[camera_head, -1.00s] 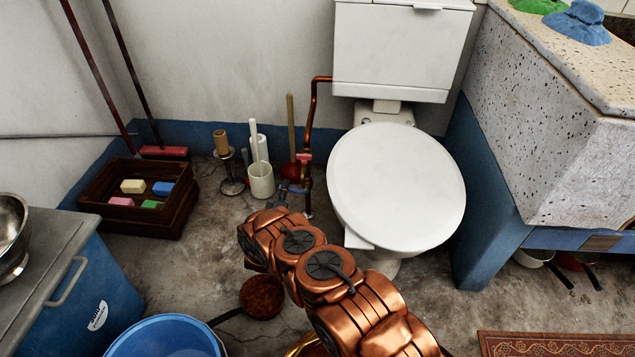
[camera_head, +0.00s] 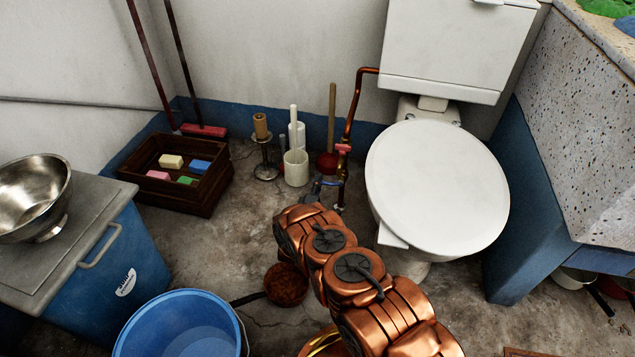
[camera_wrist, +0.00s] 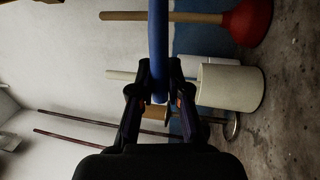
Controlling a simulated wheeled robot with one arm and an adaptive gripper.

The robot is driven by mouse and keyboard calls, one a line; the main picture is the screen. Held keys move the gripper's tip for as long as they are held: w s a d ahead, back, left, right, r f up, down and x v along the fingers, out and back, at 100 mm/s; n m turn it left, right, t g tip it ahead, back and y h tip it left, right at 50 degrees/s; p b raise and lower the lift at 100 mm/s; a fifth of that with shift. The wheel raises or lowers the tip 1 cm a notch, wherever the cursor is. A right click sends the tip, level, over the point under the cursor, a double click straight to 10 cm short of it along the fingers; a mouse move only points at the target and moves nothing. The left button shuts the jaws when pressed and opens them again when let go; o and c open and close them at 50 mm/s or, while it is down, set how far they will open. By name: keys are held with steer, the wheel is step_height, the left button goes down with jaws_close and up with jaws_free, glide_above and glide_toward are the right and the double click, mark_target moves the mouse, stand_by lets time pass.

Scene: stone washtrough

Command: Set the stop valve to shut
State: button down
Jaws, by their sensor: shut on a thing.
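The stop valve is on the copper pipe (camera_head: 348,115) left of the toilet. Its blue lever (camera_head: 331,183) sticks out to the left, low on the pipe, roughly level in the head view. In the wrist view the lever (camera_wrist: 158,40) is a blue bar coming down from the top edge. My gripper (camera_wrist: 160,88) has its black fingers on both sides of the lever's end and is shut on it. In the head view my copper-coloured arm hides most of the gripper, and the valve body is small and partly covered.
The toilet (camera_head: 437,190) stands close right of the pipe. A plunger (camera_head: 328,160) and a white brush holder (camera_head: 296,168) stand just behind the lever. A wooden crate with soaps (camera_head: 190,200), a blue bucket (camera_head: 180,325) and a blue cooler (camera_head: 110,265) are to the left.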

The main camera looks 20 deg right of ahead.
steer(key=shift+w+a+r, duration=0.1)
steer(key=shift+a+r, duration=0.05)
steer(key=c, duration=1.1)
jaws_free()
steer(key=v, duration=1.2)
